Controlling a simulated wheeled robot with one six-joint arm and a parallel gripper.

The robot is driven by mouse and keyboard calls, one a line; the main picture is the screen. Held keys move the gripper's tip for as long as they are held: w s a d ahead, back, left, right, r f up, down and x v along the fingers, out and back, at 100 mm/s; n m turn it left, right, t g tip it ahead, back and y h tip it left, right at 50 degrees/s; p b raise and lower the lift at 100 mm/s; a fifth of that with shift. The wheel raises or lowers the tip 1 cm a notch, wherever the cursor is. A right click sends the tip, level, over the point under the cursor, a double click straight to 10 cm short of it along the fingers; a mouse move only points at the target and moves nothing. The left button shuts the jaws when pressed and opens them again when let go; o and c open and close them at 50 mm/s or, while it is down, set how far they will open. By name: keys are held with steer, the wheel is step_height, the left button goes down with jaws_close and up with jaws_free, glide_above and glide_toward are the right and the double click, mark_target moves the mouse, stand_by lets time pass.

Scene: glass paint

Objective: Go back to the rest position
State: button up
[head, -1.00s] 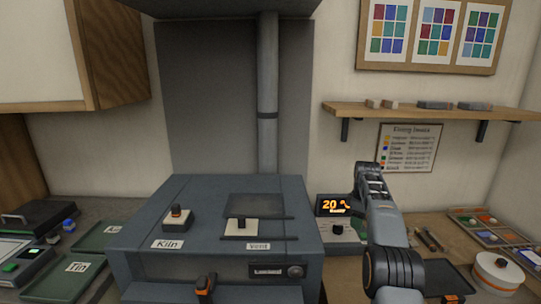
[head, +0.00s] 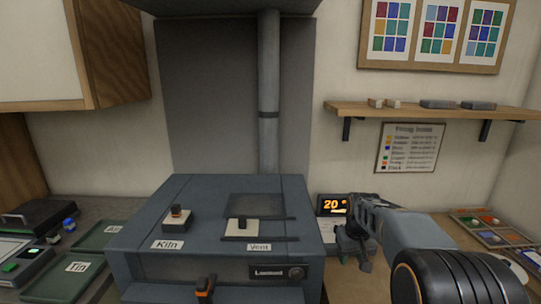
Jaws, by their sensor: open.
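My gripper (head: 358,218) is in the head view, right of the kiln (head: 290,210), in front of the controller with the orange display (head: 331,205). Its jaws are open and I see nothing held between them. My arm comes in from the lower right and hides part of the bench there. The kiln is a dark grey box with a "Kiln" switch (head: 177,219), a "Vent" slider (head: 241,229) and an orange-tipped front handle (head: 205,287). The display reads 20.
Green trays (head: 75,279), one labelled "Tin", lie left of the kiln. A tray of coloured paints (head: 490,229) is at the right. A wooden shelf (head: 430,109) is on the wall above. The air above the kiln is clear.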

steer(key=s+a+r+t, duration=0.1)
steer(key=s+a+r, duration=0.1)
steer(key=s, duration=0.8)
steer(key=s+a+r+t, duration=0.2)
steer(key=s+a, duration=0.2)
steer(key=s, duration=0.7)
steer(key=shift+a+m+t, duration=0.25)
steer(key=shift+m+t, duration=0.05)
steer(key=shift+c, duration=0.4)
